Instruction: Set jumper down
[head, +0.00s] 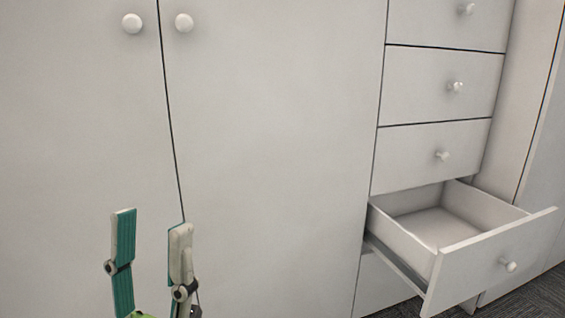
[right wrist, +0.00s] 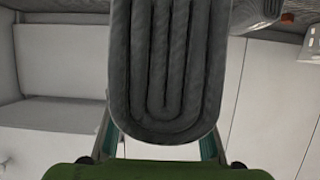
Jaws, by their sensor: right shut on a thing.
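The jumper (right wrist: 170,70) is a dark grey folded bundle with rounded, looping folds. It fills the middle of the right wrist view, and its far end runs out of the top of the picture. My right gripper (right wrist: 160,128) is shut on its near end, with teal finger pads on both sides. The jumper and right gripper are not in the head view. My left gripper (head: 152,220) is at the bottom left of the head view, its two fingers apart and empty, in front of the cabinet doors.
An open, empty white drawer (head: 440,222) juts out at the lower right, under several closed drawers (head: 425,85). White cabinet doors (head: 270,130) with round knobs fill the left and middle. Dark carpet (head: 530,297) shows at the bottom right. White panels (right wrist: 270,95) flank the jumper in the wrist view.

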